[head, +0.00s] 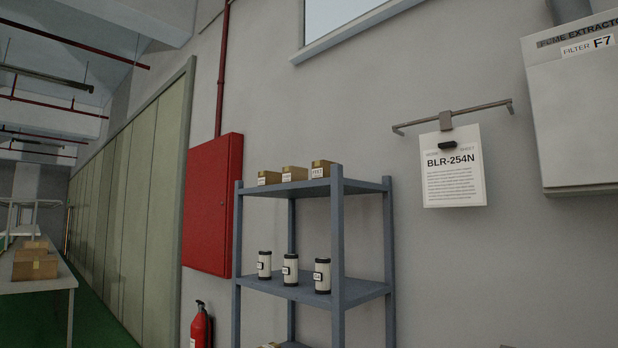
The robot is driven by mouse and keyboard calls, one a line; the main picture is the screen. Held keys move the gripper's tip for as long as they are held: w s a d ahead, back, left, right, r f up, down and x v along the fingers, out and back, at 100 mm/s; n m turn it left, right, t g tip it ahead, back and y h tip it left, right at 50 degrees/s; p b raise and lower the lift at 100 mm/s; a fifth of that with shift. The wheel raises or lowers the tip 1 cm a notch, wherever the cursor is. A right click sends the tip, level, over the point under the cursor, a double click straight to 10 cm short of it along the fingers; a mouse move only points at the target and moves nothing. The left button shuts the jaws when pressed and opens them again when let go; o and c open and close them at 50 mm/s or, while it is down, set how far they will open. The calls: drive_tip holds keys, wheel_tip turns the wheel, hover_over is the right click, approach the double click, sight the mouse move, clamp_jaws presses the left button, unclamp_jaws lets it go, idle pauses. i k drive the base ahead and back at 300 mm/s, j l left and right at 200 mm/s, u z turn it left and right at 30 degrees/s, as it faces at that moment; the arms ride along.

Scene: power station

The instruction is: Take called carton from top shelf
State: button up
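A blue-grey metal shelf unit (338,236) stands against the wall in the middle of the head view. On its top shelf (362,186) are three small brown cartons with white labels: a left one (269,178), a middle one (294,173) and a right one (321,169). Their label text is too small to read surely. A paper sheet (454,178) reading "BLR-254N" hangs from a clip on a wall bar to the right of the shelf. My gripper is not in view.
The middle shelf holds three white canisters with black lids (290,270). A red wall cabinet (212,205) and a fire extinguisher (200,328) are left of the shelf. A fume extractor box (575,110) hangs upper right. A table (40,286) with cartons stands far left.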

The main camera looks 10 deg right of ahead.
sight(319, 169)
drive_tip(key=i+j, duration=0.75)
drive_tip(key=i+j+z, duration=0.1)
drive_tip(key=i+j, duration=0.65)
drive_tip(key=j, duration=0.15)
